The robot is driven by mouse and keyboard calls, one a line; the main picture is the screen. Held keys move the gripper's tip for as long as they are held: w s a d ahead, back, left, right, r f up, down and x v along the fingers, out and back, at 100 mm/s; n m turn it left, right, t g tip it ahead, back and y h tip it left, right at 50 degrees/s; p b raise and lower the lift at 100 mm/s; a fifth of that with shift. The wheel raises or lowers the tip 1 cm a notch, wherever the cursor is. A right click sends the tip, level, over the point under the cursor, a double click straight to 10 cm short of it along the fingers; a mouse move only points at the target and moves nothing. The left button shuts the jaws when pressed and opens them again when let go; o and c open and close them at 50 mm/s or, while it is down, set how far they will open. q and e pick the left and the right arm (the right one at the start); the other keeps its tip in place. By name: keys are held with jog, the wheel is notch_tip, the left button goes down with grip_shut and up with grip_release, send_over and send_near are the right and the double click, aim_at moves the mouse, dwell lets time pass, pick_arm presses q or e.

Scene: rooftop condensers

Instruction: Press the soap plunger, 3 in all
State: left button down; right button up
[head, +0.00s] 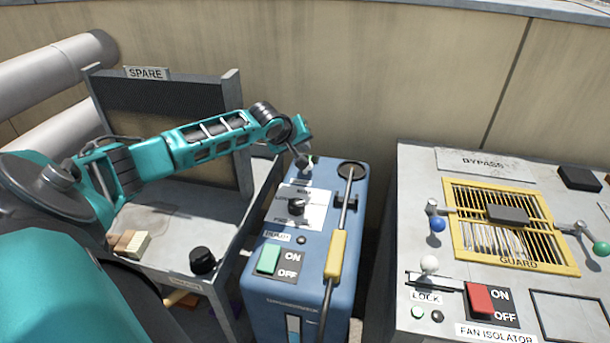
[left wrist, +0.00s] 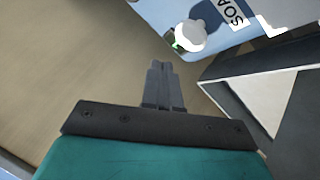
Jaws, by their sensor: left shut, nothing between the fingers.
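The soap plunger is a white rounded knob (left wrist: 189,36) on the blue top of a machine, beside a label that reads "SOA" before it is cut off. A small green spot shows at the knob's edge. In the head view the pale knob (head: 304,163) sits at the far left of the blue machine (head: 262,222), partly hidden by my left gripper (head: 303,148). In the left wrist view my left gripper (left wrist: 158,66) is shut and empty. Its tips appear a little left of and below the knob, with a visible gap. My right gripper is not in view.
The blue machine carries a dial (head: 296,206), a green ON/OFF switch (head: 268,259) and a lance with a yellow grip (head: 336,254). A grey bench with a "SPARE" panel (head: 146,73) stands left. A fan isolator cabinet (head: 420,190) stands right. A wall runs behind.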

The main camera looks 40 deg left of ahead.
pick_arm(q)
jog(key=shift+f, duration=1.2)
dwell(1.1)
jog(key=shift+f, duration=0.15)
jog(key=shift+f, duration=0.25)
